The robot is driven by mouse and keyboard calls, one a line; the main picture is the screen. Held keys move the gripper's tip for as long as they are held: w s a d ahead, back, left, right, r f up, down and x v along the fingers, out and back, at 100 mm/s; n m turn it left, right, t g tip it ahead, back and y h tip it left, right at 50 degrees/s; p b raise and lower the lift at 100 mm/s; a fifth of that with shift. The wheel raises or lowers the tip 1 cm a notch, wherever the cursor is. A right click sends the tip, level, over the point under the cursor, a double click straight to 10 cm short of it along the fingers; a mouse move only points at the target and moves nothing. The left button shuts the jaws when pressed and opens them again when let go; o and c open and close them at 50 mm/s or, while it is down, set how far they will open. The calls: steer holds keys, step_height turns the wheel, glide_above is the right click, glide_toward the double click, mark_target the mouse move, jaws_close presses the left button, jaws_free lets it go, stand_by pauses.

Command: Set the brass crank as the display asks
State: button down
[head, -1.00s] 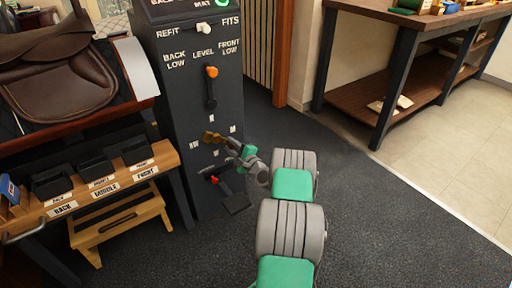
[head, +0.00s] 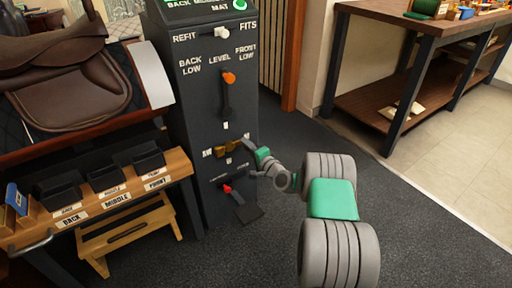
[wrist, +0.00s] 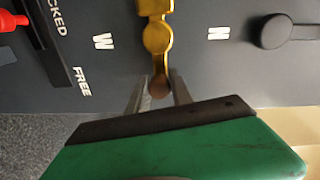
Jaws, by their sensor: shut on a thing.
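The brass crank (head: 228,147) is on the front of the dark console, below the level lever. In the head view its arm points right; the wrist view shows the brass arm (wrist: 157,38) ending in a brown knob (wrist: 160,88). My gripper (head: 247,146) comes from the right. In the wrist view its fingers (wrist: 160,92) are shut on the knob, one on each side.
An orange-tipped level lever (head: 228,90) is above the crank. A red-tipped lever (head: 228,189), near locked and free labels, is below. A white slider knob (head: 222,32) sits near FITS. A bench with black bins (head: 107,174) and a saddle (head: 65,75) stand left.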

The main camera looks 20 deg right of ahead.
steer(key=shift+a, duration=0.15)
steer(key=c, duration=1.4)
jaws_free()
steer(key=shift+s, duration=0.1)
steer(key=shift+o, duration=1.3)
steer(key=shift+s+d, duration=0.1)
steer(key=shift+d, duration=0.1)
steer(key=p+v, duration=0.2)
steer(key=v, duration=0.5)
steer(key=shift+s, duration=0.35)
